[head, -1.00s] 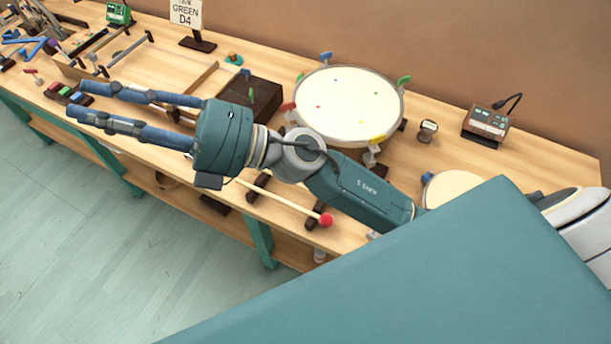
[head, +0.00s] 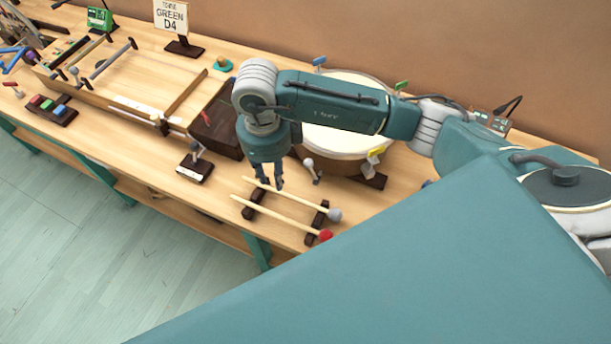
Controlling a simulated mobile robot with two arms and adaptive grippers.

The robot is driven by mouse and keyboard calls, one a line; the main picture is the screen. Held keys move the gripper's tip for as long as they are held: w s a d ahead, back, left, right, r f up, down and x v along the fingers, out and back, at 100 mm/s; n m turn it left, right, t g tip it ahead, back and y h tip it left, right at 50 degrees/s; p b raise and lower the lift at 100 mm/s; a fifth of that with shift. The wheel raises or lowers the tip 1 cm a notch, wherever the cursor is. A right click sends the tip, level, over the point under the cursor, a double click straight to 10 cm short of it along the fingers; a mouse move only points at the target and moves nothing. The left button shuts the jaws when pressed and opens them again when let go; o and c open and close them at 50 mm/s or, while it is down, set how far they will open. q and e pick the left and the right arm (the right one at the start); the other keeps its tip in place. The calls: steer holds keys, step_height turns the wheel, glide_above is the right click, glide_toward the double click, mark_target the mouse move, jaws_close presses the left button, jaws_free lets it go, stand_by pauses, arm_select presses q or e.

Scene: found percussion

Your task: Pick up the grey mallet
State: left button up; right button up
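The grey mallet has a grey head (head: 334,214) and a pale wooden stick. It lies across a small dark rack (head: 314,222) near the bench's front edge. A mallet with a red head (head: 325,236) lies beside it on the same rack, nearer the edge. My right gripper (head: 271,187) points down over the grey mallet's stick, left of its middle. Its fingers show a small gap and look open. The fingertips overlap the stick in this view, so I cannot tell whether they touch it. My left gripper is not in view.
A large white-topped drum (head: 345,145) stands behind my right arm, partly hidden. A dark box (head: 215,125) is left of the gripper. A small dark stand (head: 194,168) is nearer the front edge.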

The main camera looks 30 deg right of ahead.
mark_target(274, 189)
steer(key=shift+f, duration=0.8)
steer(key=shift+f+p, duration=0.3)
steer(key=shift+p, duration=0.05)
step_height(274, 189, down, 4)
steer(key=shift+a+r+p, duration=0.15)
steer(key=shift+r+p, duration=0.05)
steer(key=shift+p, duration=0.55)
steer(key=shift+f, duration=0.5)
jaws_close()
